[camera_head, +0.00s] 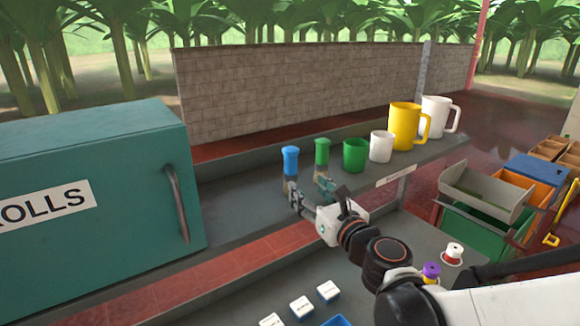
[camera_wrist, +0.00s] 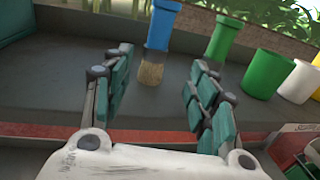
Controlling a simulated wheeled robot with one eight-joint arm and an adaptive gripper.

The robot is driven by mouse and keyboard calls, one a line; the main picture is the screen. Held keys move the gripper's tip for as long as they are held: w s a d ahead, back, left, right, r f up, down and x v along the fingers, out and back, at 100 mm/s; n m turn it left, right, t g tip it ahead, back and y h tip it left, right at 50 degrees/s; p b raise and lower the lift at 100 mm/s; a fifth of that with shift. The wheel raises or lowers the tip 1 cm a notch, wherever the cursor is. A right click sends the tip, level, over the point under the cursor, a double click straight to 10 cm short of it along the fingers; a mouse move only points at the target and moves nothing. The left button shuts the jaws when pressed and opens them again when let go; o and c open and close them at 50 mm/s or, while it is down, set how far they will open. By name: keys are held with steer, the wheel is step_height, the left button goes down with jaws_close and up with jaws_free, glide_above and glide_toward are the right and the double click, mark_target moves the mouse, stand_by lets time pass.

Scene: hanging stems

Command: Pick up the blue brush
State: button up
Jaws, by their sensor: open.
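The blue brush (camera_head: 290,161) stands upright on the grey shelf, blue handle up and tan bristles down. It also shows in the wrist view (camera_wrist: 162,28), ahead of my gripper and between the lines of its fingers, with the bristles low. My gripper (camera_head: 311,190) is open and empty, just in front of the brush. In the wrist view its two teal-padded fingers (camera_wrist: 160,75) are spread apart, and I see no contact with the brush. In the head view a finger partly covers the bristles.
A green-handled item (camera_head: 322,152) stands close right of the brush. A green cup (camera_head: 356,154), white cup (camera_head: 381,146), yellow mug (camera_head: 404,125) and white mug (camera_head: 436,116) follow along the shelf. A teal cabinet (camera_head: 90,190) stands left; shelf space between it and the brush is clear.

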mark_target(294, 178)
steer(key=x, duration=0.4)
steer(key=shift+w+a, duration=0.1)
steer(key=shift+w, duration=0.05)
steer(key=shift+a+p+x, duration=0.15)
steer(key=shift+x, duration=1.15)
steer(key=shift+a+p+x, duration=0.15)
steer(key=shift+x, duration=1.15)
steer(key=c, duration=1.2)
